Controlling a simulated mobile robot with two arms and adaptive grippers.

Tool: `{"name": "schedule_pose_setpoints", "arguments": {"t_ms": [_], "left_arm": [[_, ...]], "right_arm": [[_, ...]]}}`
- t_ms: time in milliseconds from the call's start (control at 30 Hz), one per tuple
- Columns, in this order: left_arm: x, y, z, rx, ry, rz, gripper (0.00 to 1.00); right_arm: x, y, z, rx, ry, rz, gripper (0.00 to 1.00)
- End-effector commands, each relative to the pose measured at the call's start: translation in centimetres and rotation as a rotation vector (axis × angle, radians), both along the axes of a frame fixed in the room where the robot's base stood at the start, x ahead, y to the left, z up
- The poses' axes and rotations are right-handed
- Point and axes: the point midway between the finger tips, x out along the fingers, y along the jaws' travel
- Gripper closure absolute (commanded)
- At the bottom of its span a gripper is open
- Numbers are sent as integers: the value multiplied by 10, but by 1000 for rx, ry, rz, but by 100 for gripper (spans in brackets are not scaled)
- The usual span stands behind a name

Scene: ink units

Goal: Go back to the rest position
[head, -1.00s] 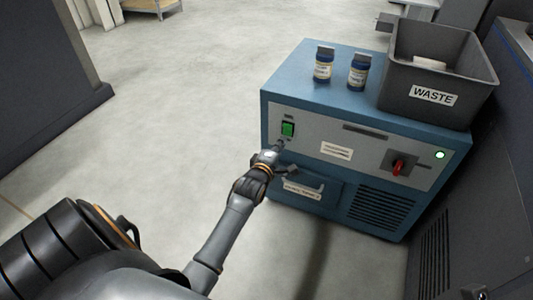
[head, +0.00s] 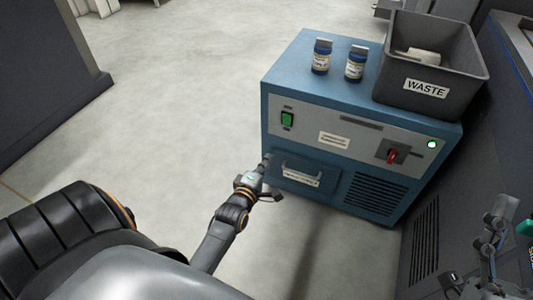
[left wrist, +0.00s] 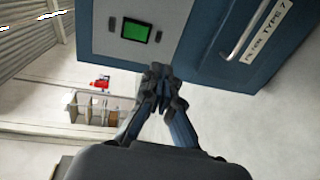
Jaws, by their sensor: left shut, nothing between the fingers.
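My left gripper (head: 266,163) is in front of the blue cabinet (head: 290,70), at the left of its front face, below the green switch (head: 287,119) and beside the drawer handle (head: 300,171). Its fingers are shut with nothing between them. In the left wrist view the closed fingertips (left wrist: 160,72) are below the green switch (left wrist: 135,32), and the handle (left wrist: 240,30) is up to the right. Grey jointed parts that look like my right gripper (head: 497,215) show at the lower right edge; their opening is unclear.
Two labelled bottles (head: 321,57) (head: 356,63) and a grey WASTE bin (head: 385,85) stand on the cabinet. A red rotary switch (head: 392,156) and a lit green lamp (head: 432,144) are on its front. Dark equipment (head: 430,235) stands at right. The floor (head: 170,110) at left is clear.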

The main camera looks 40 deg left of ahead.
Motion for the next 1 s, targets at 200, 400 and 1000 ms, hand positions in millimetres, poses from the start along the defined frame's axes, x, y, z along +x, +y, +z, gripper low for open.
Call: {"name": "schedule_pose_setpoints", "arguments": {"t_ms": [200,400,1000], "left_arm": [[0,0,0,0,0,0,100],[0,0,0,-1,0,0,100],[-67,-66,-71,413,508,-302,100]], "right_arm": [[0,0,-1,-1,3,0,32],[0,0,0,-1,2,0,32],[95,17,-190,-211,725,-17,32]]}}
